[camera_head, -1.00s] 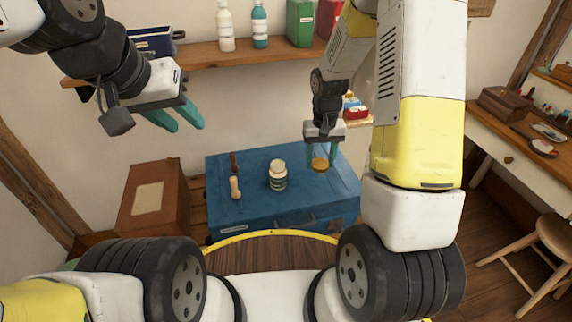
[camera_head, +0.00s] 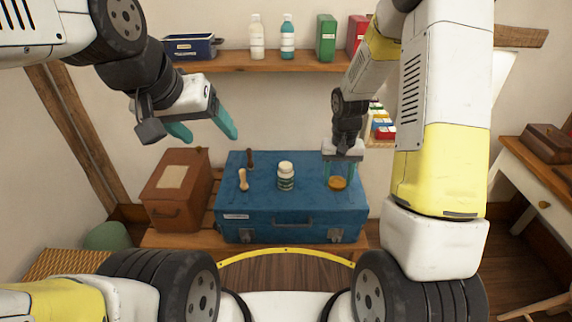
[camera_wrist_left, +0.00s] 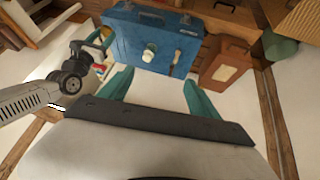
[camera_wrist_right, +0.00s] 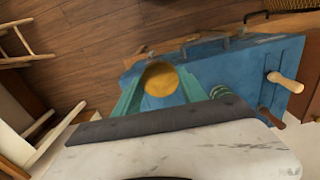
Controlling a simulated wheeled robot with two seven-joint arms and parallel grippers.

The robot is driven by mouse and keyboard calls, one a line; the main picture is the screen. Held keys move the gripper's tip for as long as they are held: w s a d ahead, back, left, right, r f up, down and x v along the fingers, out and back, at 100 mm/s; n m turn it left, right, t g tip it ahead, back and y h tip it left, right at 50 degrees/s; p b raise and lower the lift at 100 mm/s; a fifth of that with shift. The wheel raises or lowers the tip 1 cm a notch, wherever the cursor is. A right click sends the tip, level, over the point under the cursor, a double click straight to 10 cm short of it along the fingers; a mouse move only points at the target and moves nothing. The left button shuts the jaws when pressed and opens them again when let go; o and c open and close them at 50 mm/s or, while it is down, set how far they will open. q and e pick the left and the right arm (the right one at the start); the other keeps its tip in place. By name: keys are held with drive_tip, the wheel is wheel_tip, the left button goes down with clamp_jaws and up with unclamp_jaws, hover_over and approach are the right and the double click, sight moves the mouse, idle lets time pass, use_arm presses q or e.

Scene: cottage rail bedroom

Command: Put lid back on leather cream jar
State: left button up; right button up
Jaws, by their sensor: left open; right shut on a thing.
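The jar (camera_head: 286,176), white on top with a green label, stands upright on the blue trunk (camera_head: 262,205) in the head view. Its top detail is too small to make out. My right gripper (camera_head: 338,180) is shut on the round golden lid (camera_head: 337,183), to the right of the jar and low over the trunk. The lid also shows between the fingers in the right wrist view (camera_wrist_right: 160,79). Whether it touches the trunk I cannot tell. My left gripper (camera_head: 207,130) is open and empty, up and to the left of the jar.
A wooden-handled tool (camera_head: 242,180) and a dark-handled tool (camera_head: 250,159) are on the trunk, left of the jar. A brown box (camera_head: 176,190) stands left of the trunk. A wall shelf (camera_head: 270,61) with bottles and tins is behind.

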use_arm(q)
drive_tip(key=shift+o, duration=0.3)
drive_tip(key=w+f, duration=0.3)
drive_tip(key=w, duration=0.5)
drive_tip(key=w+f+m+t, duration=0.1)
drive_tip(key=w+f, duration=0.2)
drive_tip(key=w, duration=0.5)
drive_tip(key=shift+w+t, duration=0.15)
drive_tip(key=shift+t, duration=0.15)
drive_tip(key=w+d+f+m+t, duration=0.2)
drive_tip(key=w+f, duration=0.8)
drive_tip(key=m+t+h, duration=0.2)
drive_tip(key=h, duration=0.2)
approach(289, 176)
drive_tip(key=w+f, duration=0.1)
drive_tip(key=w, duration=0.1)
drive_tip(key=w+a+f, duration=0.1)
drive_tip(key=w+f, duration=0.1)
drive_tip(key=shift+a, duration=0.1)
drive_tip(key=shift+s+f, duration=0.2)
drive_tip(key=shift+f, duration=0.2)
use_arm(e)
drive_tip(key=w+a+r+m, duration=0.2)
drive_tip(key=w+a+m, duration=1.3)
drive_tip(key=w+m, duration=0.1)
drive_tip(key=shift+w+a, duration=0.2)
use_arm(q)
drive_tip(key=shift+d, duration=0.2)
drive_tip(key=x, duration=1.2)
drive_tip(key=shift+d, duration=0.1)
